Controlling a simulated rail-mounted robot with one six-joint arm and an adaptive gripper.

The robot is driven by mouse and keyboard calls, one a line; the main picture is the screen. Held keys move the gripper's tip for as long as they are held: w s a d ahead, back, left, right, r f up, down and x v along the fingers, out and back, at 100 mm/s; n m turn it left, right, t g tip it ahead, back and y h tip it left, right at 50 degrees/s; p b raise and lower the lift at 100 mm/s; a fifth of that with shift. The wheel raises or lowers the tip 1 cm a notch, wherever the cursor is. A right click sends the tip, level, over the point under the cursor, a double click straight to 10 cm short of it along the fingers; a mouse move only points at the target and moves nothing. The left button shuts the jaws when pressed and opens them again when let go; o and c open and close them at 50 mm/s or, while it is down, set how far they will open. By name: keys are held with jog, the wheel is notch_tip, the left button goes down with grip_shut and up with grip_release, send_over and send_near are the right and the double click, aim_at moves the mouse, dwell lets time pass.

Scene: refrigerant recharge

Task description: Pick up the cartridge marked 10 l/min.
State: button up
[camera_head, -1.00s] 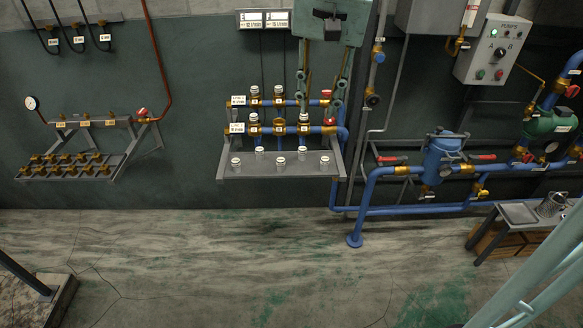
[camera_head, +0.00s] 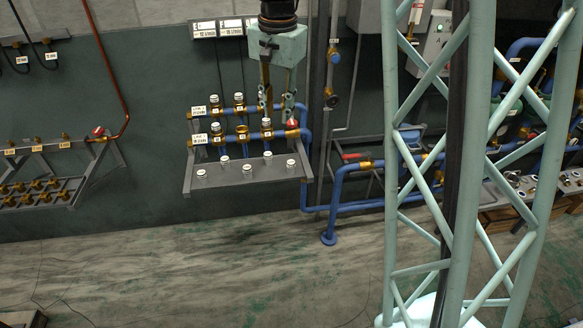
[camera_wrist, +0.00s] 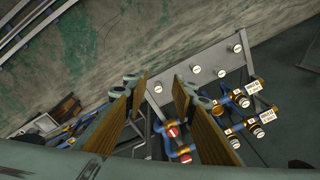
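Several white-capped cartridges stand on a grey shelf (camera_head: 240,184) below the blue pipe manifold (camera_head: 256,137). They include a far-left one (camera_head: 201,174), a middle one (camera_head: 247,169) and a far-right one (camera_head: 291,164). More white-capped cartridges (camera_head: 239,98) sit in the manifold's brass fittings. The markings on the caps are too small to read, so I cannot tell which is 10 l/min. My gripper (camera_head: 277,100) hangs in front of the manifold's right part, above the shelf. In the wrist view my gripper (camera_wrist: 159,86) is open and empty, with a shelf cartridge (camera_wrist: 158,87) seen between its fingertips.
Red-handled valves (camera_head: 292,123) sit at the manifold's right end. Blue floor piping (camera_head: 330,220) stands to the right. A rack of brass fittings (camera_head: 35,188) is on the left wall. My lattice column blocks much of the right side. The floor before the shelf is clear.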

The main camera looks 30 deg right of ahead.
jog(key=w+d+f+m, duration=0.3)
jog(key=w+d+f, duration=0.3)
jog(key=w+f, duration=0.3)
jog(key=m+g, duration=0.1)
jog(key=m, duration=0.1)
send_over(291, 162)
notch_tip(291, 162, down, 12)
jog(key=shift+f+m+p, duration=0.3)
jog(key=shift+f+p, duration=0.15)
jog(key=shift+f+b, duration=0.3)
jog(key=shift+f, duration=4)
jog(key=shift+d+f, duration=0.1)
jog(key=shift+f, duration=2.5)
jog(key=c, duration=0.6)
